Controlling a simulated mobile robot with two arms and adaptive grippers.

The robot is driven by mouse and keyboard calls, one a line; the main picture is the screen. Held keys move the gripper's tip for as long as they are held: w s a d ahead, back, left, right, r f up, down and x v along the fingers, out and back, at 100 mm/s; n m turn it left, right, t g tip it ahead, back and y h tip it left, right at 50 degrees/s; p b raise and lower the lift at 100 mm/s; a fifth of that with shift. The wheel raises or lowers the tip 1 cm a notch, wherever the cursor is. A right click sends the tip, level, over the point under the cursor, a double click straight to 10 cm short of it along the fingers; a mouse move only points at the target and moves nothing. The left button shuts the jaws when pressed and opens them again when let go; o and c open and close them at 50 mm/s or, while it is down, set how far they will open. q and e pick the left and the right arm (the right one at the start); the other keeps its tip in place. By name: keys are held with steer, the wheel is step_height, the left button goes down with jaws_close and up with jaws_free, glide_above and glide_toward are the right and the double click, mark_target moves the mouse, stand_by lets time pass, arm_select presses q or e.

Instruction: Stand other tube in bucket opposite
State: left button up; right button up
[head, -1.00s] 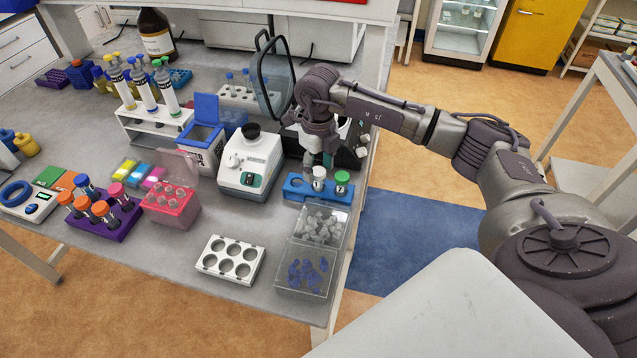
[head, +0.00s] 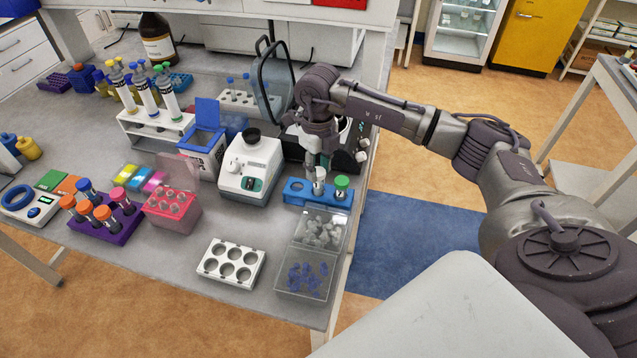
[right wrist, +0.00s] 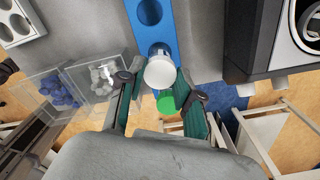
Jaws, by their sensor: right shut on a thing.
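A tube with a white cap (head: 319,172) stands at the blue rack (head: 298,190), upright as far as I can see. My right gripper (head: 318,158) is above the rack, shut on this tube; its white cap also shows between the fingers in the right wrist view (right wrist: 160,72). A tube with a green cap (head: 341,182) stands at the right end of the rack. A dark centrifuge (head: 362,143) with its lid (head: 273,88) raised is behind my gripper. Its rotor and buckets are mostly hidden by my arm. My left gripper is not in view.
A white mixer (head: 250,165) stands left of the rack. A clear box (head: 303,292) of grey and blue caps is in front, beside a white holder with round holes (head: 230,263). A pink rack (head: 171,208) is farther left. The table's right edge is close to the rack.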

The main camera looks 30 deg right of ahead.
steer(key=shift+r+p, duration=1.6)
steer(key=shift+r, duration=1.5)
step_height(320, 180, up, 7)
steer(key=p, duration=0.3)
steer(key=shift+f+p, duration=0.2)
steer(key=shift+p, duration=0.2)
